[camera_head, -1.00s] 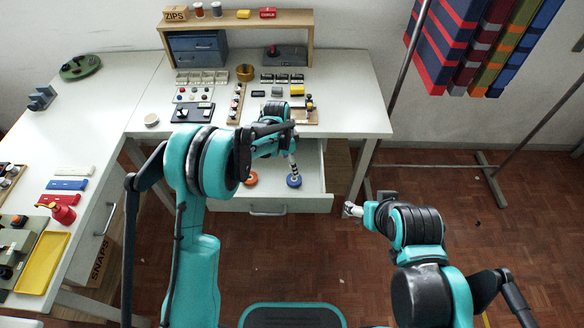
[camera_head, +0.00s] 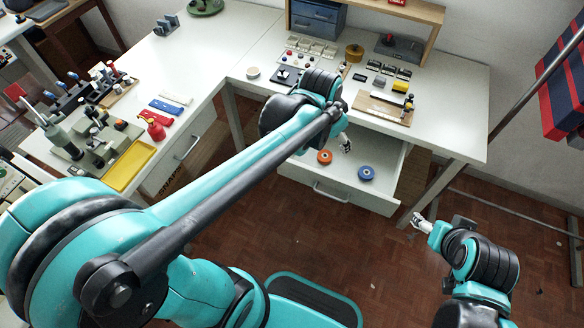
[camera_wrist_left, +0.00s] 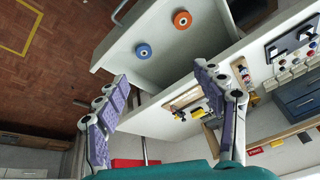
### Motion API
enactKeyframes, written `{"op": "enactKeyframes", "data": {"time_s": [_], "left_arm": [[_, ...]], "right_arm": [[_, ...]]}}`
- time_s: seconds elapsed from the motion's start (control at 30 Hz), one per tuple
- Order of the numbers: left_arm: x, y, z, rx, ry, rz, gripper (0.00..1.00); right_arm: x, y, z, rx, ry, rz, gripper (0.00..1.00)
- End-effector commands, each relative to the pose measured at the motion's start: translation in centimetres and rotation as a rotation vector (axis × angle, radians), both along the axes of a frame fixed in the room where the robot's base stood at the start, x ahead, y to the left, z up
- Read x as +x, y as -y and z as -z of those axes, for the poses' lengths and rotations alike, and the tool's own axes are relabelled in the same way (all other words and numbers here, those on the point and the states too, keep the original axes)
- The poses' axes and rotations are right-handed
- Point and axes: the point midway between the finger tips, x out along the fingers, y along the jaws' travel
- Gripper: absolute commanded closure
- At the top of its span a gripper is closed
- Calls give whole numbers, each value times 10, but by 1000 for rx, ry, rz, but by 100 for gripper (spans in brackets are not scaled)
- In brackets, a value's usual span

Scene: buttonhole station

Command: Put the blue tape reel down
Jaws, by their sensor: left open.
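The blue tape reel (camera_head: 366,173) lies flat in the open drawer (camera_head: 345,187), to the right of an orange reel (camera_head: 324,157). My left gripper (camera_head: 345,144) is open and empty, above the drawer's back part and apart from the blue reel. In the left wrist view the blue reel (camera_wrist_left: 143,51) and the orange reel (camera_wrist_left: 182,20) lie on the drawer floor, beyond my spread left fingers (camera_wrist_left: 162,77). My right gripper (camera_head: 420,222) hangs to the right of the drawer, away from the reels; its finger opening is too small to tell.
The white table (camera_head: 450,120) above the drawer carries trays, small parts and a wooden shelf (camera_head: 420,10). A side table holds a yellow tray (camera_head: 125,166) and a red bottle (camera_head: 154,128). A metal rack post (camera_head: 505,100) stands at right. The drawer floor right of the blue reel is clear.

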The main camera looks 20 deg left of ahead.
Motion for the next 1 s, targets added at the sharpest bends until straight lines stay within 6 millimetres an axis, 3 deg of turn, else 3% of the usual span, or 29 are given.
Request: {"op": "enactKeyframes", "data": {"time_s": [0.03, 0.2, 0.4, 0.6, 1.0], "left_arm": [[-23, -10, -6, -14, 25, -60, 31], [-81, -34, -13, -75, 112, -258, 31], [-126, -51, -2, -137, 188, -419, 31], [-139, -56, 4, -163, 216, -475, 31], [-139, -56, 4, -163, 216, -475, 31]], "right_arm": [[0, 0, 0, 0, 0, 0, 29], [0, 0, 0, 0, 0, 0, 29], [0, 0, 0, 0, 0, 0, 29], [0, 0, 0, 0, 0, 0, 29], [0, 0, 0, 0, 0, 0, 29]]}}
